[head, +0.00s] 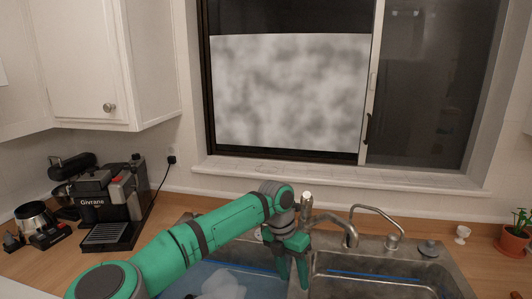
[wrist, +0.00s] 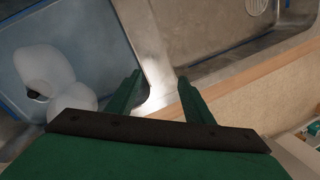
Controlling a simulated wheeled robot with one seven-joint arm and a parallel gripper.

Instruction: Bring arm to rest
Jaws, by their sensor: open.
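My green arm reaches forward over the kitchen counter. My gripper (head: 293,272) points down over the double metal sink, near the divider between the two basins. In the wrist view, my gripper (wrist: 158,82) has its two green fingers apart with nothing between them. The pale sink divider (wrist: 150,60) lies beneath the fingers.
White rounded objects (wrist: 52,78) lie in the left basin. The faucet (head: 335,225) stands close behind my gripper. A coffee machine (head: 110,200) is on the left counter, and a potted plant (head: 514,238) is at right. A window (head: 290,95) is behind the sink.

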